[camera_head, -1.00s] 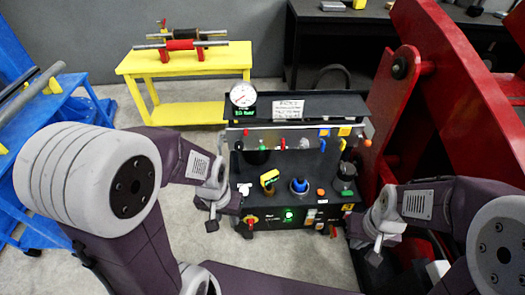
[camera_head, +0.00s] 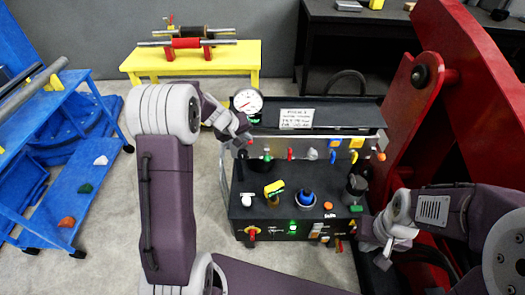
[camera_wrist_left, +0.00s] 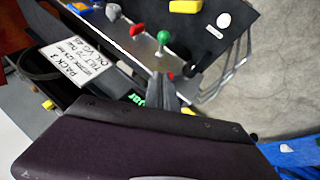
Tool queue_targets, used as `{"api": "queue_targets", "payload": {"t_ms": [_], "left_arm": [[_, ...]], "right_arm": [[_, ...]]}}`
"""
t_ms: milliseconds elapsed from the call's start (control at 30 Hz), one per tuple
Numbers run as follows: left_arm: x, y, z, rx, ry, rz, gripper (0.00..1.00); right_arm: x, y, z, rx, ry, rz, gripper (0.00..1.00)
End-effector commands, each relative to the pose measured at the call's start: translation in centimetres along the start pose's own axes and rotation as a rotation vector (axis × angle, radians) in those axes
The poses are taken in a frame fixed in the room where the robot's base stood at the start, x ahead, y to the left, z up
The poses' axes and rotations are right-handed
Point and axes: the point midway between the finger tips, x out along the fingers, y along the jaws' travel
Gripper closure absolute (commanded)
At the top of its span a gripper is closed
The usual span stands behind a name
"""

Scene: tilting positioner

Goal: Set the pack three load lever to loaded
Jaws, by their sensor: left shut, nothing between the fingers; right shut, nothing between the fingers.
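The black control pack (camera_head: 265,222) stands in the middle of the head view, with a white label (camera_head: 297,118) and a round gauge (camera_head: 247,101). The label reads "PACK 3" in the left wrist view (camera_wrist_left: 70,70). I cannot tell which is the load lever. My left gripper (camera_head: 244,141) is shut and empty at the panel's left end. A red knob (camera_wrist_left: 170,75) is at its fingertips; contact is unclear. My right gripper (camera_head: 382,260) is shut, right of the pack.
A large red tilting frame (camera_head: 440,75) stands close on the right. A yellow table (camera_head: 190,62) with rollers is behind left. A blue cart (camera_head: 75,165) is at the left. Knobs and buttons cover the pack's lower deck, including a blue knob (camera_head: 307,198).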

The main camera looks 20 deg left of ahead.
Motion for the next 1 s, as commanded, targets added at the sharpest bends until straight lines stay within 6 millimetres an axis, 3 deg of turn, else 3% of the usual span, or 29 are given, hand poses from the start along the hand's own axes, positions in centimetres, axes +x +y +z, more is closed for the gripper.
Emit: {"api": "queue_targets", "payload": {"t_ms": [333,800,1000], "left_arm": [[0.9,0.1,0.1,0.002,-0.002,0.0,1.0],[10.6,0.0,0.4,0.003,-0.004,-0.001,1.0],[12.5,0.0,2.5,0.003,-0.002,0.001,1.0]], "right_arm": [[0.1,0.0,0.0,0.0,0.0,0.0,1.0],[0.4,0.0,0.0,0.0,0.0,0.0,1.0],[1.8,0.0,0.2,0.0,0.0,0.0,1.0]]}}
